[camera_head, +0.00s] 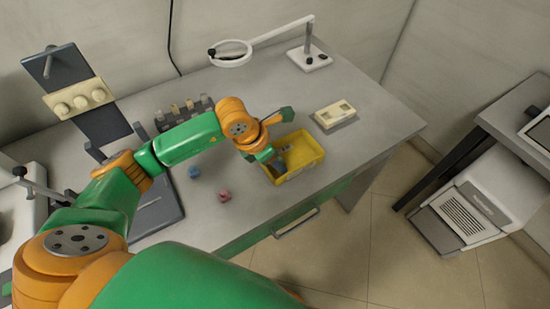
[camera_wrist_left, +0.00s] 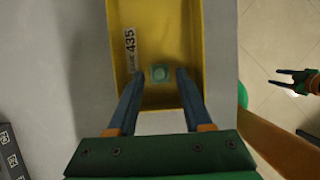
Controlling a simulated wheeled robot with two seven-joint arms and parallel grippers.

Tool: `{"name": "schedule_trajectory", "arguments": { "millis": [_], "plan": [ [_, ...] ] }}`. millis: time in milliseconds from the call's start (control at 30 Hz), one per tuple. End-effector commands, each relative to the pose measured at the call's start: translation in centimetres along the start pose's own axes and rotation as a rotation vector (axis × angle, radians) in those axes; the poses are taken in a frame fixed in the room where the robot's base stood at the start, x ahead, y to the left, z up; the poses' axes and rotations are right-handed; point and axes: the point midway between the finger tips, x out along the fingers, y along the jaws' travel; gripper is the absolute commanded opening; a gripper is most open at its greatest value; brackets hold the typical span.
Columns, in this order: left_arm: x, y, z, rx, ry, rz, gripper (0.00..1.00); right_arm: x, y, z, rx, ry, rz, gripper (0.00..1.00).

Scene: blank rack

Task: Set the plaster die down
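A small teal block (camera_wrist_left: 160,72) with a round raised spot, which looks like the plaster die, lies in the yellow tray (camera_wrist_left: 198,20) in the left wrist view. My left gripper (camera_wrist_left: 159,72) is open, its fingers on either side of the block with a gap to each. In the head view, my left gripper (camera_head: 278,161) reaches down into the yellow tray (camera_head: 308,167); the block cannot be made out there.
A blue piece (camera_head: 194,172) and a pink piece (camera_head: 224,196) lie on the bench left of the tray. A dark rack (camera_head: 182,112), a cream box (camera_head: 335,114) and a magnifier lamp (camera_head: 231,54) stand behind. The bench's front edge is close to the tray.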

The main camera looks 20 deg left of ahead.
Motion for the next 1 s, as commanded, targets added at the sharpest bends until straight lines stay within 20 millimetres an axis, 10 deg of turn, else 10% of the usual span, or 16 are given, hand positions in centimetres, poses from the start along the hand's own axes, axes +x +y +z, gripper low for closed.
{"name": "schedule_trajectory", "arguments": {
  "millis": [367, 733, 1000],
  "plan": [
    [-0.9, 0.0, 0.3, 0.000, -0.001, 0.001, 0.58, -0.7, 0.0, -0.1, 0.000, 0.000, 0.000, 0.50],
    [-10.2, 0.1, 0.2, 0.000, -0.004, 0.005, 0.58, -0.1, -0.1, 0.0, 0.001, 0.000, -0.002, 0.50],
    [-12.4, 0.0, 0.1, 0.000, 0.001, 0.001, 0.58, -0.1, -0.2, 0.0, 0.001, 0.001, -0.003, 0.50]
  ]
}}
